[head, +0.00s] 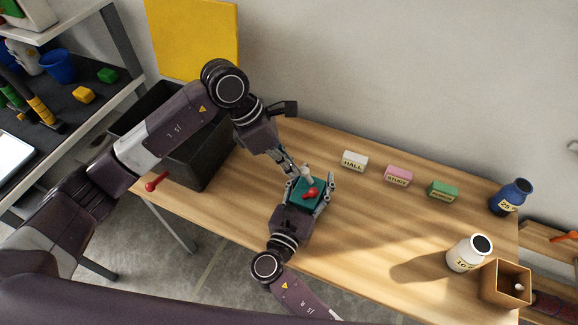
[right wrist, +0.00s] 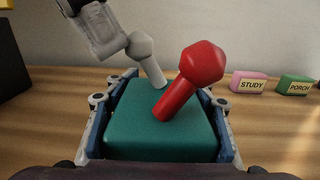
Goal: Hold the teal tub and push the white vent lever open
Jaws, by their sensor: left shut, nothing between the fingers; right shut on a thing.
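The teal tub (head: 298,190) is over the middle of the wooden table; in the right wrist view its flat teal top (right wrist: 150,133) faces me. A white lever (right wrist: 146,58) with a rounded knob stands on its far part, leaning left. A thicker red lever (right wrist: 186,80) stands nearer, leaning right. My right gripper (head: 308,184) is shut on the tub, with a finger along each side. My left gripper (head: 291,168) is shut and empty, its tip beside the white lever's knob. It also shows in the right wrist view (right wrist: 122,47); I cannot tell whether it touches the knob.
Small blocks marked HALL (head: 354,161), STUDY (head: 398,176) and a green one (head: 442,191) line the table's back. A black bin (head: 205,160) is at left.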

